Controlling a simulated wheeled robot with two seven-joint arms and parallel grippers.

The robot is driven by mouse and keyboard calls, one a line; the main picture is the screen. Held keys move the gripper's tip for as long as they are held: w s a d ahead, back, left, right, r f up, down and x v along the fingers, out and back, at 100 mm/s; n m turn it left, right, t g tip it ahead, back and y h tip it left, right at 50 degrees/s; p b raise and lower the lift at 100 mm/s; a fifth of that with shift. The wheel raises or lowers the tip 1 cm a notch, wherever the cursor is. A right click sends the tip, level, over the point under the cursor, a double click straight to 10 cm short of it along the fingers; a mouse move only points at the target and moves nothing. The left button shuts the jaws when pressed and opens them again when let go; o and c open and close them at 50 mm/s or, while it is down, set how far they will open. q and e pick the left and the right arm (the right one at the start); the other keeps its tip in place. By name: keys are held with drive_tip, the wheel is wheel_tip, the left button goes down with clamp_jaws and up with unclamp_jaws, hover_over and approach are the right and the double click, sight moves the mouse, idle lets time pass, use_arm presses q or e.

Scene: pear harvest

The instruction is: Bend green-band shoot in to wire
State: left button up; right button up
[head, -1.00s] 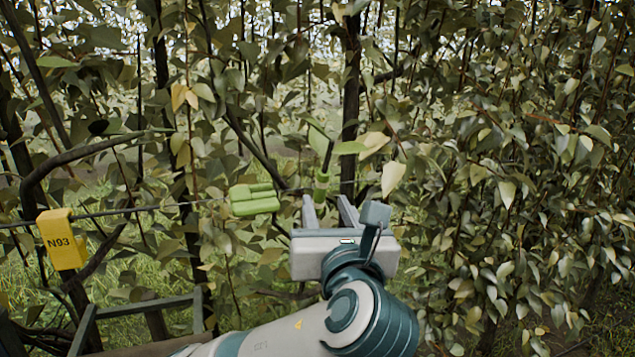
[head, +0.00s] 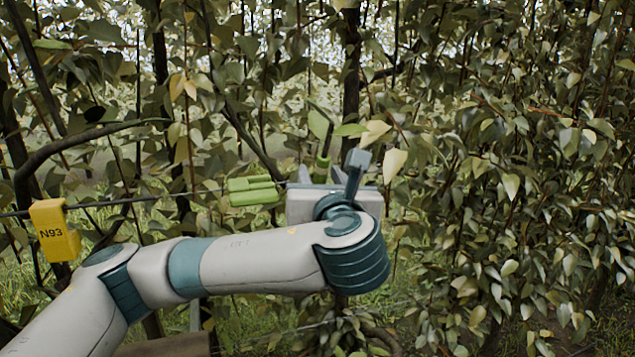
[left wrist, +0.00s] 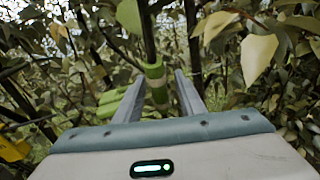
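The shoot carries a bright green band (head: 322,168) and has a few leaves above it. In the left wrist view the band (left wrist: 155,84) shows between my two finger lines. My left gripper (head: 314,176) is open, with one finger on each side of the shoot in that view (left wrist: 158,84); I cannot tell whether the tips reach past it. The wire (head: 150,197) runs across at about the band's height. A light green clip (head: 253,190) sits on the wire just left of the gripper. My right gripper is out of view.
A yellow tag marked N93 (head: 54,231) hangs on the wire at the left. A dark trunk (head: 351,75) stands behind the shoot. Dense foliage (head: 500,180) fills the right side. A wooden piece (head: 165,346) lies low at the left.

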use_arm(q)
drive_tip(key=shift+w+a, duration=0.2)
drive_tip(key=shift+w+a+r, duration=0.1)
drive_tip(key=shift+w, duration=1.35)
